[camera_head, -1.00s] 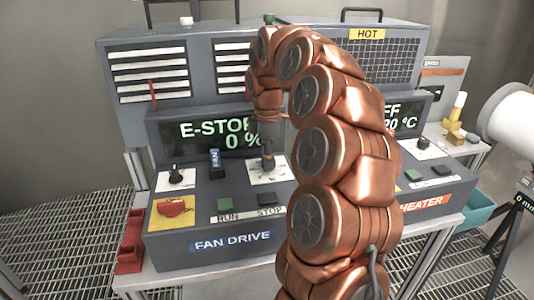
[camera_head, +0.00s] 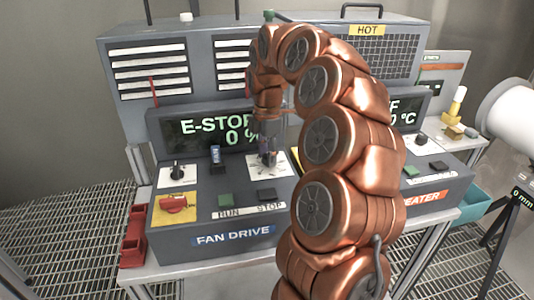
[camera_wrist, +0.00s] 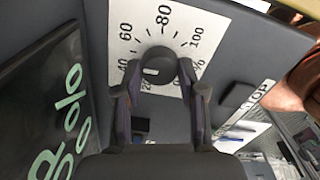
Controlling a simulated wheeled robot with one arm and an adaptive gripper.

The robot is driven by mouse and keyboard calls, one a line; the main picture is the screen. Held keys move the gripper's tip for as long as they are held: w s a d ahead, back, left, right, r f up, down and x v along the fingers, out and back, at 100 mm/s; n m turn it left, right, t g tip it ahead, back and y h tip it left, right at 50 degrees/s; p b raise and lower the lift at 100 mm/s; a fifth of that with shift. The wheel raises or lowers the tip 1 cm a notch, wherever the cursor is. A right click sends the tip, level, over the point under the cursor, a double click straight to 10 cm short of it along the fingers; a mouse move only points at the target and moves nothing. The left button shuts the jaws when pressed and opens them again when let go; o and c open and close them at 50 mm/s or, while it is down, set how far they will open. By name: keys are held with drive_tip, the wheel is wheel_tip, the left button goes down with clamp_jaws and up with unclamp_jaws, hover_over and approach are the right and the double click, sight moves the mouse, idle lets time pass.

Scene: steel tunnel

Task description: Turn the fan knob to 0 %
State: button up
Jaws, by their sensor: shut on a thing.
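The fan knob (camera_wrist: 160,66) is a round dark knob on a white dial plate (camera_wrist: 127,25) marked 40, 60, 80 and 100 in the wrist view. My gripper (camera_wrist: 160,88) has one finger on each side of the knob and is shut on it. The knob's pointer is not clear. In the head view, my gripper (camera_head: 268,152) is down at this dial on the fan drive panel, largely hiding the knob. The fan display (camera_head: 215,131) reads E-STOP and 0 %.
RUN (camera_head: 226,200) and STOP (camera_head: 266,195) buttons lie in front. My arm hides part of the heater panel.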

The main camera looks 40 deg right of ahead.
drive_tip(key=o, duration=1.1)
drive_tip(key=shift+o, duration=0.2)
drive_tip(key=shift+r, duration=0.1)
wheel_tip(320, 180, up, 12)
idle(0.7)
